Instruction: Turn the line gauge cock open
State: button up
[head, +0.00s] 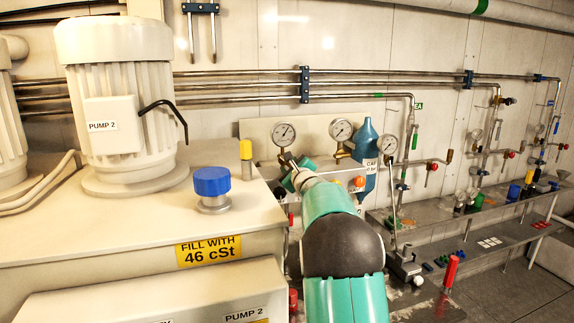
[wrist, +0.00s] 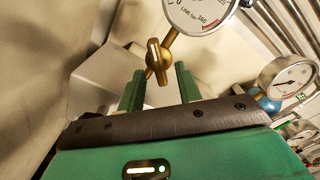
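The line gauge (wrist: 200,8) shows at the top of the wrist view, its white dial cut off by the frame edge. Below it, on a brass stem, sits the brass cock (wrist: 158,60) with a long narrow handle, nearly upright in the picture and at an angle to the stem. My gripper (wrist: 158,84) is open, its two green fingers on either side of the handle's lower end. I see a gap on both sides; contact is not visible. In the head view the gauge (head: 283,134) stands just above my gripper (head: 288,166), which hides the cock.
A second gauge (wrist: 288,78) stands right of my gripper, with a blue bottle (head: 367,140) close by in the head view. The pump tank with a blue cap (head: 212,182) and a yellow-topped post (head: 246,150) lies left. Pipes run along the wall behind.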

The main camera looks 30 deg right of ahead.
jog(key=shift+x, duration=1.15)
jog(key=shift+a, duration=0.1)
grip_shut()
jog(key=shift+m, duration=0.4)
jog(key=m, duration=0.4)
jog(key=shift+m, duration=2)
